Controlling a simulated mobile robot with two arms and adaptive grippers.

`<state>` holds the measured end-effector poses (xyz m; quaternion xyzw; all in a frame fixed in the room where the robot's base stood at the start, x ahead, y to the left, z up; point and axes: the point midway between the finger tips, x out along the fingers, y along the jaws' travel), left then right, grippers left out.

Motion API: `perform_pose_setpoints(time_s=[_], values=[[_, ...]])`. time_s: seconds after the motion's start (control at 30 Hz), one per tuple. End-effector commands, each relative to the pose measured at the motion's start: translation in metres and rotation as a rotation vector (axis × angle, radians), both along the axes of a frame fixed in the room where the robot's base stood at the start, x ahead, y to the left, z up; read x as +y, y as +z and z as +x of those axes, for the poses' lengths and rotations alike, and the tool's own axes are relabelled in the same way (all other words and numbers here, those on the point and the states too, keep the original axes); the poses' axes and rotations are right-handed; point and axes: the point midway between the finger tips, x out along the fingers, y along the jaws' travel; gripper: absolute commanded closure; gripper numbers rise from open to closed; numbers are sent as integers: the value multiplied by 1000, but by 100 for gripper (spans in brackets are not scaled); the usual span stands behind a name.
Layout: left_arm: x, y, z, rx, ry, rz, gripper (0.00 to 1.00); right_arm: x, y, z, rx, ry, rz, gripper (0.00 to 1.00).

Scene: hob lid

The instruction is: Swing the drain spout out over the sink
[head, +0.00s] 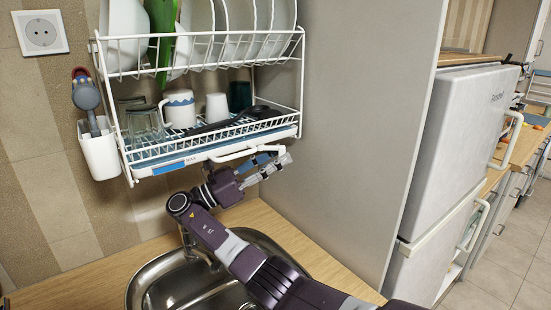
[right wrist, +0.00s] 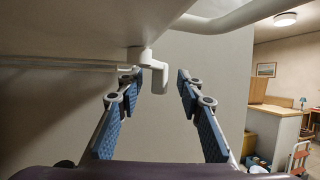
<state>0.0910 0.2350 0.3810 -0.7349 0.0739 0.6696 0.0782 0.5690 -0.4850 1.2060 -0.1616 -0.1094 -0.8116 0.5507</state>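The drain spout (right wrist: 157,76) is a small white elbow hanging from the underside of the drip tray (right wrist: 70,30). In the right wrist view it lies between the lines of my two fingers, nearer the left fingertip. I cannot tell whether it touches that fingertip. My right gripper (right wrist: 160,85) is open, with blue pads on both fingers. In the head view my right gripper (head: 277,165) is just below the rack's front right corner, and the spout is not clearly seen there. The sink (head: 190,285) is below, partly hidden by my right arm.
The dish rack (head: 205,45) holds plates above and cups and glasses below. A white bar (head: 235,155) runs along the tray's front, close above my gripper. A grey panel (head: 340,130) stands right of the rack. The counter (head: 75,290) is clear at left.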

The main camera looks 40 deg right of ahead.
Motion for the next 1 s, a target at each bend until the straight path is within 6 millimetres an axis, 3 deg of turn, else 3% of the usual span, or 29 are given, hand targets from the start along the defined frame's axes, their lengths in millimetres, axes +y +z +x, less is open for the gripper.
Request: perform_pose_setpoints(time_s=[0.23,0.5,1.0], values=[[1,0,-1,1,1,1,60,10,-4,5,2,1,2,66],[0,0,-1,1,1,0,60,46,-20,19,3,3,3,66],[0,0,-1,1,1,0,60,64,-29,26,0,-1,1,66]])
